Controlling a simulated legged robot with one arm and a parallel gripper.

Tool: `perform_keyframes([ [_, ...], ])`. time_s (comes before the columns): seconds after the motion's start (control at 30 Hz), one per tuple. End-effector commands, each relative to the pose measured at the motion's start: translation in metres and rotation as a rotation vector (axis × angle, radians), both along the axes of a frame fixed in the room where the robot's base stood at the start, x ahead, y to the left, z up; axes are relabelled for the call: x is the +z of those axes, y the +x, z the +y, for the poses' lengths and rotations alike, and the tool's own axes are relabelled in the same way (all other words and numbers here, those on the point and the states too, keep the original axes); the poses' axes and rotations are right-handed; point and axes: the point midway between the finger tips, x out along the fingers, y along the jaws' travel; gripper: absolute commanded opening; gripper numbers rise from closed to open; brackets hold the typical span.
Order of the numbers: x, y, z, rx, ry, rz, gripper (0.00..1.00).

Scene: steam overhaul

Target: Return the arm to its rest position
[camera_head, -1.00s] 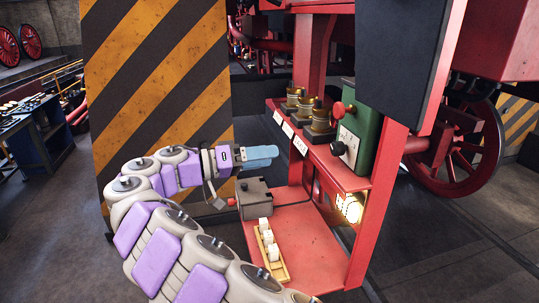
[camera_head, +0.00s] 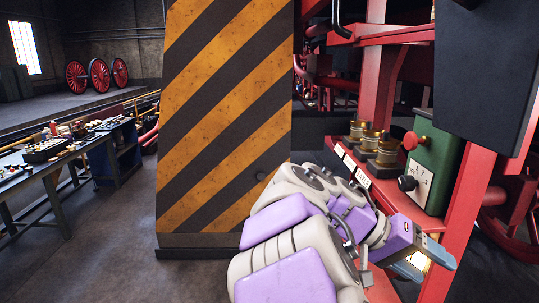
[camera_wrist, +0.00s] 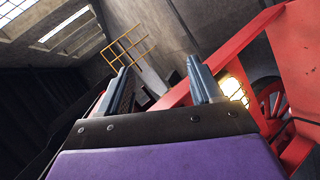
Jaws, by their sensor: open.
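My gripper (camera_head: 428,262) is at the lower right of the head view, at the end of my purple and beige arm, in front of the red stand. In the wrist view, the two blue-grey fingers of my gripper (camera_wrist: 160,88) stand apart with nothing between them. The arm is bent and reaches toward the right in the head view. It hides much of the red shelf behind it.
A red stand (camera_head: 468,200) holds a green box (camera_head: 432,165) with a red knob and several brass fittings (camera_head: 372,145). A striped pillar (camera_head: 225,120) stands left of the arm. A cluttered workbench (camera_head: 50,175) is far left. Floor between bench and pillar is clear.

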Motion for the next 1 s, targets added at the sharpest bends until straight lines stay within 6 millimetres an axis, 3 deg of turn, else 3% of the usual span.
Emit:
perform_keyframes([
  [0.03, -0.021, -0.022, -0.004, 0.0, 0.081, 0.019, 0.65],
  [0.1, -0.048, -0.048, -0.004, 0.018, 0.197, 0.047, 0.65],
  [0.27, -0.114, -0.103, 0.013, 0.088, 0.471, 0.096, 0.65],
  [0.5, -0.206, -0.174, 0.078, 0.267, 0.853, 0.141, 0.65],
  [0.6, -0.231, -0.197, 0.105, 0.338, 0.967, 0.156, 0.65],
  [0.73, -0.249, -0.216, 0.129, 0.402, 1.057, 0.167, 0.65],
  [1.0, -0.255, -0.222, 0.138, 0.428, 1.089, 0.169, 0.65],
])
